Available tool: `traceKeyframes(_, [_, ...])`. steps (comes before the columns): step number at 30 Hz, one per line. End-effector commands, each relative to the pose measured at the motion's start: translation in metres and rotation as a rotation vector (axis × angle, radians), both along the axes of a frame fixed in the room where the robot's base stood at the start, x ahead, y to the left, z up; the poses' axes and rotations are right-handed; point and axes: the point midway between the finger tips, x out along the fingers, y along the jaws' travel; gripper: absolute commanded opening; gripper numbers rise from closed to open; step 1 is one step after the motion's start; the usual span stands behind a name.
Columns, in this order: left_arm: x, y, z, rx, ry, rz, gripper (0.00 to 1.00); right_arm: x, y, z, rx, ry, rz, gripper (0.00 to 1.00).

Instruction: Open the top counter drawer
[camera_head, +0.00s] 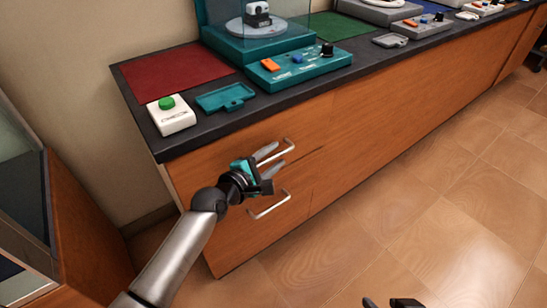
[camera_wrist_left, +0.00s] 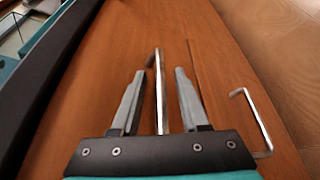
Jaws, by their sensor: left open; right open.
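The top counter drawer (camera_head: 215,158) is closed, its wooden front flush with the counter. Its silver bar handle (camera_head: 277,152) lies at my left gripper (camera_head: 270,160). In the left wrist view the handle (camera_wrist_left: 159,90) runs between the two open fingers of the left gripper (camera_wrist_left: 158,95), with a gap on each side. My right gripper (camera_head: 392,302) is only partly visible at the bottom edge of the head view, away from the drawer.
A lower handle (camera_head: 270,205) sits on the drawer below. The dark countertop (camera_head: 180,143) overhangs above, with a white box with a green button (camera_head: 170,115) and a teal tray (camera_head: 225,97). Tiled floor (camera_head: 400,215) in front is clear.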

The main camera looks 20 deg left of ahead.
Motion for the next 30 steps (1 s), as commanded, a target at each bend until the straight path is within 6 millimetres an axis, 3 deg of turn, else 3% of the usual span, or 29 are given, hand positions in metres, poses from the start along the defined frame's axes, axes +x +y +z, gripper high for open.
traceKeyframes(6, [0.0001,-0.0002,0.0002,0.0,0.0,0.0,0.43,0.0,0.0002,0.0,0.0,0.0,0.0,0.5])
traceKeyframes(18, [-0.0001,0.0,0.0002,0.001,0.0,0.0,0.0,0.0002,-0.0001,0.0001,0.0,-0.001,0.0,0.5])
traceKeyframes(30, [-0.0001,0.0002,0.0002,0.001,-0.001,0.0,0.0,0.0001,-0.0002,0.0001,-0.001,0.0,0.0,0.5])
